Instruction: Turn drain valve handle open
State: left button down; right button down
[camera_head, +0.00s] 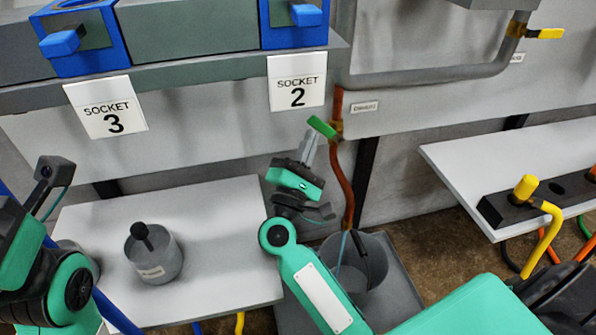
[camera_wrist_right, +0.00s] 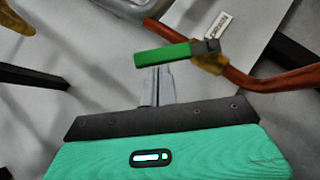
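The drain valve has a green bar handle (camera_head: 323,127) on a copper-coloured pipe (camera_head: 344,185), below the Socket 2 sign. In the right wrist view the green handle (camera_wrist_right: 162,55) lies nearly level, across the pipe's brass valve body (camera_wrist_right: 209,60). My right gripper (camera_head: 309,143) points up at the handle from below. Its fingers are together with no clear gap, and nothing shows between them. In the wrist view the fingertips (camera_wrist_right: 157,70) are right by the handle's underside; I cannot tell whether they touch. My left arm shows at the left edge, but its fingers are not visible.
A bucket (camera_head: 375,270) stands below the pipe. A grey pot (camera_head: 155,258) stands on the white table (camera_head: 210,210) at left. A white shelf (camera_head: 470,165) with a black block (camera_head: 500,208) is at right. A yellow-handled valve (camera_head: 548,34) is at upper right.

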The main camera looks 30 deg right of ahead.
jog(key=shift+s+d+r+m+g+b, duration=0.15)
jog(key=shift+d+r+m+g, duration=0.2)
jog(key=shift+r, duration=0.2)
jog(key=shift+d+r+m+g+b, duration=0.1)
jog(key=shift+d+r+m+g, duration=0.2)
jog(key=shift+r, duration=0.3)
jog(key=shift+s+d+r+m+g+b, duration=0.15)
jog(key=shift+d+r+m+g, duration=0.15)
jog(key=shift+r, duration=0.25)
jog(key=p, duration=0.2)
send_near(319, 129)
jog(key=v, duration=0.3)
jog(key=r+v, duration=0.1)
jog(key=shift+s+a+f, duration=0.2)
jog(key=shift+s+a, duration=0.05)
jog(key=shift+s, duration=0.3)
